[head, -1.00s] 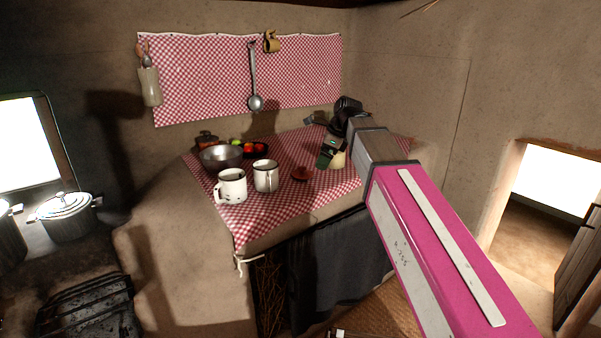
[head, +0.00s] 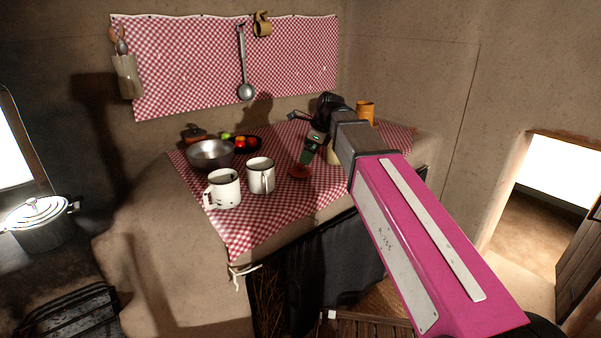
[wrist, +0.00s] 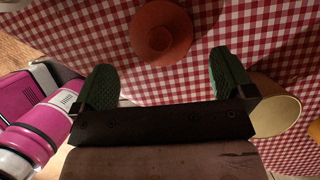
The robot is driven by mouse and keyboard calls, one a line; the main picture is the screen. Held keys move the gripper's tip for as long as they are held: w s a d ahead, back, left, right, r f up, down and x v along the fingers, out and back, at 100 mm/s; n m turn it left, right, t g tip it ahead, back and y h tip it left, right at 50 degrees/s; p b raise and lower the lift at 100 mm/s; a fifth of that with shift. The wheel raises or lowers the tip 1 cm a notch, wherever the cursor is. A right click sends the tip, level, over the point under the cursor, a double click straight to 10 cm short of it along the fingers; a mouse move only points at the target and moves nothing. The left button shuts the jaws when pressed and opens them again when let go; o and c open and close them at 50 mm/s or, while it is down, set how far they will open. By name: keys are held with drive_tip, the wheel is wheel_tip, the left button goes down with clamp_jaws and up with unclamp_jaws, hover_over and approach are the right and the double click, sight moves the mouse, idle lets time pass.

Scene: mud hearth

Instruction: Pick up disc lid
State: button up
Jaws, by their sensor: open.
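The disc lid looks to be the small round reddish-brown clay piece with a raised knob (head: 299,171), lying on the red checked cloth right of the two mugs. In the wrist view the lid (wrist: 161,31) lies flat beyond my fingertips, roughly centred between them but apart from them. My gripper (wrist: 165,80) is open and empty, its two green fingers spread wide. In the head view my gripper (head: 309,150) hangs over the cloth just behind the lid.
Two white enamel mugs (head: 223,189) (head: 260,177) and a metal bowl (head: 210,154) stand left of the lid. A dark dish of fruit (head: 247,143) is behind. A cream round-topped thing (wrist: 276,114) sits close by my right finger. An orange mug (head: 367,112) stands behind my arm.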

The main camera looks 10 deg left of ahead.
sight(301, 167)
drive_tip(key=shift+x, duration=3.35)
drive_tip(key=shift+c, duration=0.3)
drive_tip(key=c, duration=0.5)
